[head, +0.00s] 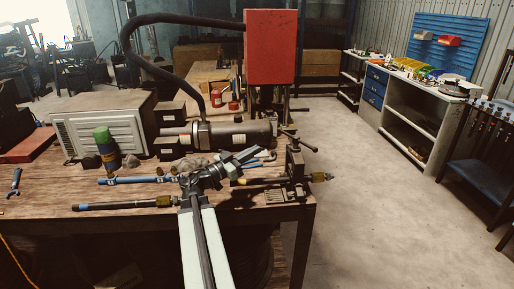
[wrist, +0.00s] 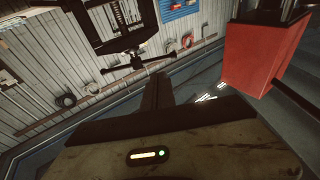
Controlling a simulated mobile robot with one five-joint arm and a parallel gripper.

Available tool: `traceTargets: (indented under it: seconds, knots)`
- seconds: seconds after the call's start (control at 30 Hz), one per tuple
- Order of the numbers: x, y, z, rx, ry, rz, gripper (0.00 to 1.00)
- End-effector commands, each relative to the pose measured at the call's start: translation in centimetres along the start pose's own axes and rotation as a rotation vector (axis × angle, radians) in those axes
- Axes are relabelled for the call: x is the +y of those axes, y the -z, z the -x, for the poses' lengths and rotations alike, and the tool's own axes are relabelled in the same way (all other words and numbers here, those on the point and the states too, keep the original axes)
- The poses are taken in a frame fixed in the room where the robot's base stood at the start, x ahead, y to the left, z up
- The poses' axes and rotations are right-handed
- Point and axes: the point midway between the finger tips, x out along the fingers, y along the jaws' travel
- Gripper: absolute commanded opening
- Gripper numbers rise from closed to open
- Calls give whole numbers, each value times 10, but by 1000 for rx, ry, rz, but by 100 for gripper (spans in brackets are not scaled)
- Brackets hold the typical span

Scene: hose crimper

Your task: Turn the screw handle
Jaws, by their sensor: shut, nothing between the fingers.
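The screw handle (head: 299,141) is a dark cross-bar on top of a dark clamp (head: 296,166) at the right end of the workbench. In the wrist view the screw handle (wrist: 136,61) is a slightly tilted black bar with a hub at its middle, just beyond my fingertips. My gripper (head: 256,151) points right toward the clamp and is left of the handle, apparently apart from it. In the wrist view my gripper (wrist: 157,82) is shut with nothing held; its dark fingers show above its broad body. The clamp's lower part is not clear there.
A red box (head: 270,47) hangs above the workbench (head: 50,185); it stands at right in the wrist view (wrist: 262,52). Open floor (head: 385,210) lies right.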

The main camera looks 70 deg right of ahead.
Motion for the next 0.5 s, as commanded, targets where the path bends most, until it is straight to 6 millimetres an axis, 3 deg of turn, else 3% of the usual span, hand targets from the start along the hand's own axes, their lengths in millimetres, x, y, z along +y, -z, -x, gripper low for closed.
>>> traceTargets:
  seconds: [0.3,0.5]
  knots:
    - [-1,2,-71,0,-3,0,0]
    - [-1,1,-101,0,0,1,0]
